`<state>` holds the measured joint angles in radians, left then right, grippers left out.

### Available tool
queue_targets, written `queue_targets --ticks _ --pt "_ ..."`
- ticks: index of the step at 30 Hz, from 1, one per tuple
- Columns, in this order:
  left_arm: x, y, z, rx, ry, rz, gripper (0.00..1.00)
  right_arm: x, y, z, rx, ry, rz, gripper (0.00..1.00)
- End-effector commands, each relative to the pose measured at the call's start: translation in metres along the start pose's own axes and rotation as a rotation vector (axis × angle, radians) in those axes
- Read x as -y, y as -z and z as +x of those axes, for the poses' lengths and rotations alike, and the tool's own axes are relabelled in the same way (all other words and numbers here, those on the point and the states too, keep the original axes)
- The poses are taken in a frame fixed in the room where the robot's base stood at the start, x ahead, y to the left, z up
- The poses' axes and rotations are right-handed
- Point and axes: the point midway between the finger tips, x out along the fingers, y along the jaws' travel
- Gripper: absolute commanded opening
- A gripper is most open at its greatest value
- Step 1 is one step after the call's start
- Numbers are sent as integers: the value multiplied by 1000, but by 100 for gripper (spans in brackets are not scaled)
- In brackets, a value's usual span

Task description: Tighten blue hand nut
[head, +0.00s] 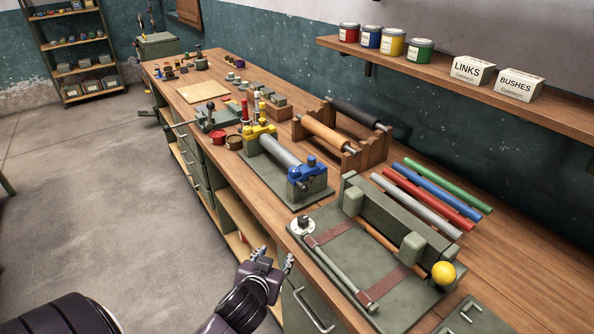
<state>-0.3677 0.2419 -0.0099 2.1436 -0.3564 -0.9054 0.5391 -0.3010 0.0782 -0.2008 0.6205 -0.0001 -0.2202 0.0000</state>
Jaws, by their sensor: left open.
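A blue clamp (307,175) sits at the near end of a light grey cylinder (281,151) on a grey-green fixture. A small blue knob (311,160) stands on top of it and looks like the blue hand nut; how tight it is cannot be told. A yellow clamp (259,131) sits at the far end of the cylinder. My left gripper (273,256) is open and empty by the bench's front edge, below and left of the blue clamp and apart from it. My right gripper is not in view.
A green tray (400,310) with a strapped rod and a yellow ball (443,272) lies at the near right. Coloured rods (428,196) lie behind it. A wooden roller rack (350,155) stands behind the fixture. The floor at left (90,210) is clear.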

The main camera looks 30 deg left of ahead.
Motion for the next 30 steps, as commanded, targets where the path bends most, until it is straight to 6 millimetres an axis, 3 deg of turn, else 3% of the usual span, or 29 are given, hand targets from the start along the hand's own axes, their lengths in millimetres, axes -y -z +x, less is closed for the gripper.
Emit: queue_targets --ticks 12,15,22,30 --pt "33 131 53 -462 -59 -88 42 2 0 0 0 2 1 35" --pt "34 152 58 -532 -106 -92 42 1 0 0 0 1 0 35" --pt "32 169 67 -572 -145 -94 42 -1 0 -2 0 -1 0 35" --pt "27 192 100 -572 -143 -95 42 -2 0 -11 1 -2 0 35"
